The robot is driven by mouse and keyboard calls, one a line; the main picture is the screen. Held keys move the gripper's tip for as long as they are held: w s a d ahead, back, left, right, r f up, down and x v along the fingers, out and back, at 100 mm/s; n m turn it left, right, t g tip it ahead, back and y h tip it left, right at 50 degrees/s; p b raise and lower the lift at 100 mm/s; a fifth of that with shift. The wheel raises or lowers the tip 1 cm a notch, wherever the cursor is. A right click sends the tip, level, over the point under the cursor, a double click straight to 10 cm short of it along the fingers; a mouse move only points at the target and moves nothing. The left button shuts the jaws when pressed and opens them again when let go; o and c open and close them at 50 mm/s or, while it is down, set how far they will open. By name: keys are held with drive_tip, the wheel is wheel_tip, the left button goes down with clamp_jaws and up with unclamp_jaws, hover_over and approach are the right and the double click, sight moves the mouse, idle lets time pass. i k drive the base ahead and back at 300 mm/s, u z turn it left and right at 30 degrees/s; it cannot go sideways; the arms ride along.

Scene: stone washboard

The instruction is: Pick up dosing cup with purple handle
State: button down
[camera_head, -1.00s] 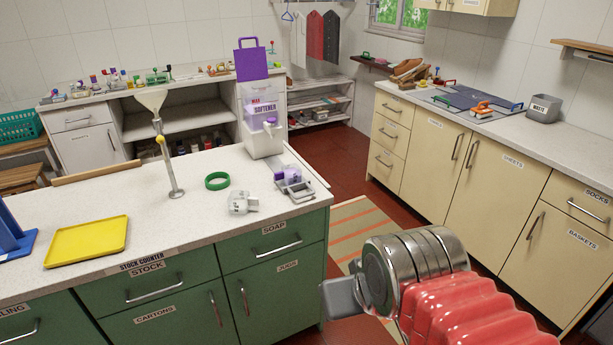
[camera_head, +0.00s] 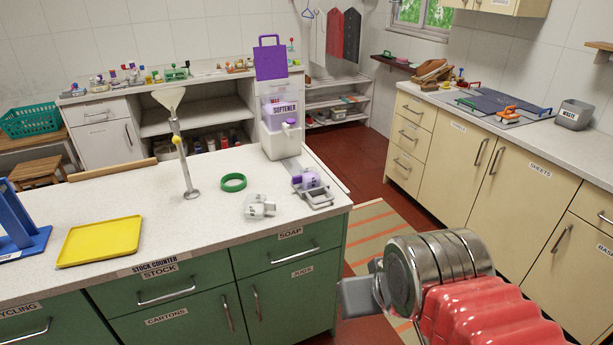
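A small cup with purple on it (camera_head: 306,180) sits in a grey holder (camera_head: 320,198) near the right end of the green counter's top, in front of the softener dispenser (camera_head: 281,118). It is small here, and I cannot make out its handle clearly. A second small whitish cup-like piece (camera_head: 260,207) with a grey part lies to its left, nearer the front edge. My gripper (camera_head: 357,297) is at the lower right, in front of the counter and apart from both. Only a grey block of it shows beyond the metal wrist; its fingers cannot be told apart.
The green counter (camera_head: 110,205) also holds a green ring (camera_head: 233,182), a funnel on a stand (camera_head: 178,140), a yellow tray (camera_head: 99,241) and a blue stand (camera_head: 22,240). Cream cabinets (camera_head: 455,165) stand at the right. A striped rug (camera_head: 375,240) lies on the floor between.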

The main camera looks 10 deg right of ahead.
sight(305, 180)
drive_tip(key=i, duration=0.85)
